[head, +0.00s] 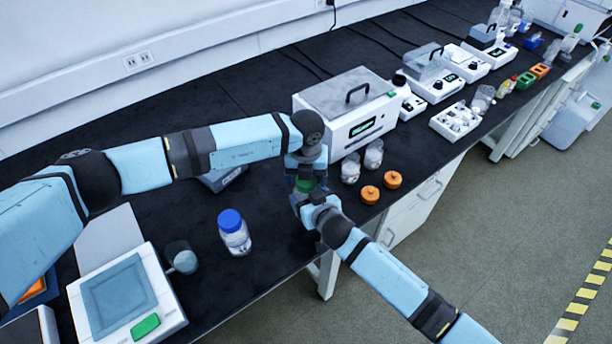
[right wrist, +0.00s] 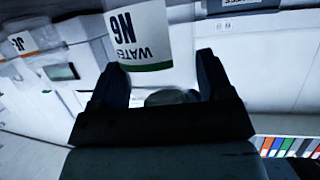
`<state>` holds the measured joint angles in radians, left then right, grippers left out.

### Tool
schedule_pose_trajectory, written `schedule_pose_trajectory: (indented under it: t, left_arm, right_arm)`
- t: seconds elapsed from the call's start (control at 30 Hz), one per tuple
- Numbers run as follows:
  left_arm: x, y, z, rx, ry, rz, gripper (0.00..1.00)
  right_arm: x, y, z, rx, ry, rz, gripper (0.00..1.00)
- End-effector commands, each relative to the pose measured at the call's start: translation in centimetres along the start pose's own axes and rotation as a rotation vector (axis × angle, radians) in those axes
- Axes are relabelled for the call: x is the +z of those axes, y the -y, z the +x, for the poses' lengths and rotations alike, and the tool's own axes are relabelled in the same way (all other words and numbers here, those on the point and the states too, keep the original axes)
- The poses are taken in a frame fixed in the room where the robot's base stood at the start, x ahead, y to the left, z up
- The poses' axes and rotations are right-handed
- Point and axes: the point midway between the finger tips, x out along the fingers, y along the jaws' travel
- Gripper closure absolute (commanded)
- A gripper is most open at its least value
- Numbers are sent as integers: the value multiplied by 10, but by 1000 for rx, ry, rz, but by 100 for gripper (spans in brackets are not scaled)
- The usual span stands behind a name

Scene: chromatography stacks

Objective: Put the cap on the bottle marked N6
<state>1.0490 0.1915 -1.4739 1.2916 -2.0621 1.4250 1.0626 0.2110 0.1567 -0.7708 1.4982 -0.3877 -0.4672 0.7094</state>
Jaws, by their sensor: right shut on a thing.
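The bottle marked N6 (right wrist: 140,35) shows in the right wrist view, with its white label upside down and a green stripe. It lies between the two fingers of my right gripper (right wrist: 160,80), which is shut on it. In the head view, my right gripper (head: 310,203) meets my left gripper (head: 303,172) at the bench's front edge. A small green piece (head: 305,185), looking like a cap, shows between them. The left gripper comes down from above it, but its fingers are mostly hidden. I cannot tell whether the green piece touches the bottle, whose mouth is not clear.
A blue-capped bottle (head: 235,236), a beaker (head: 182,258) and a balance (head: 165,309) stand to the left. Two clear jars (head: 350,170) (head: 374,154) and two orange caps (head: 369,195) (head: 392,180) are close on the right. A white instrument (head: 338,133) stands behind. Bench between blue-capped bottle and grippers is clear.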

Motion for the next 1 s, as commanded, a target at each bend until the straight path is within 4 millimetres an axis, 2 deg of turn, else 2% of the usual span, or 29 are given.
schedule_pose_trajectory:
  t: [0.33, 0.7, 0.93, 0.97, 1.0]
  left_arm:
    - [0, 0, -2, 0, 0, -1, 21]
    - [0, 0, -43, 0, 0, -1, 21]
    - [0, 0, -45, 1, -1, -2, 21]
    - [0, 0, -44, 1, -1, -2, 26]
    - [0, 0, -45, 1, -1, -5, 26]
  right_arm:
    - [1, 0, 0, 0, 1, 0, 93]
    - [1, 0, 0, 0, 1, 0, 93]
    - [0, 0, 0, 0, 1, 1, 93]
    - [0, 0, 0, 0, 1, 1, 93]
    - [0, 0, 0, 0, 1, 0, 93]
